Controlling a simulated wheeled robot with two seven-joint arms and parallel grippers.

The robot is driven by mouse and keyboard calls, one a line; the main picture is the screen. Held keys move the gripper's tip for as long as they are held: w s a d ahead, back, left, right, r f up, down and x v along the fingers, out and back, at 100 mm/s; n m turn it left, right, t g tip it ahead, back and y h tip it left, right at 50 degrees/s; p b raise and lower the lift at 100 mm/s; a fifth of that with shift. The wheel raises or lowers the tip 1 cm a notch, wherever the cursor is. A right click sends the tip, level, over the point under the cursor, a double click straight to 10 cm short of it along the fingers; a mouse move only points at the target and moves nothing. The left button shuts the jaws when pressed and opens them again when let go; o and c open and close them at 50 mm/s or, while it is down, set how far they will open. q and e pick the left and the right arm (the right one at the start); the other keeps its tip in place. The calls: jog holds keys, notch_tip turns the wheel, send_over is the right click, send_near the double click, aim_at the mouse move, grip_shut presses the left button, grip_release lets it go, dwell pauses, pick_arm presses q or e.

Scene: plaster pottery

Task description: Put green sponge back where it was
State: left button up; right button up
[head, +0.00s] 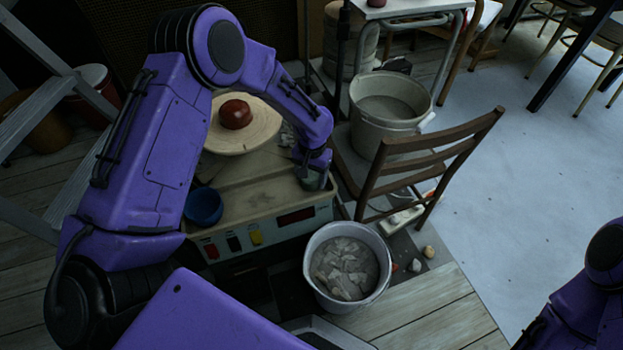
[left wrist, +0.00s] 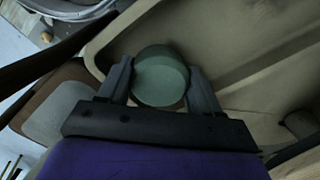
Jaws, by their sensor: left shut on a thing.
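The green sponge (left wrist: 160,77) is a round, thick green disc in the left wrist view. My left gripper (left wrist: 161,82) is shut on it, with one finger on each side. In the head view the sponge (head: 311,181) shows partly below my left gripper (head: 314,172), at the right end of the beige pottery wheel tray (head: 255,200). I cannot tell whether the sponge touches the tray. My right arm shows at the lower right of the head view, but its gripper is out of the picture.
A red-brown lump (head: 235,114) sits on the round wheel head (head: 255,130). A blue bowl (head: 204,206) stands at the tray's left. A bucket with shards (head: 346,266) stands in front. A wooden chair (head: 420,165) and a pale bucket (head: 388,112) stand close on the right.

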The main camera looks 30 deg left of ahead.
aim_at(312, 173)
pick_arm(q)
jog(key=o, duration=0.9)
jog(key=shift+f, duration=0.2)
jog(key=shift+o, duration=0.2)
notch_tip(312, 173, up, 12)
jog(key=p, duration=0.4)
jog(key=shift+w+r, duration=0.2)
jog(key=shift+w, duration=0.05)
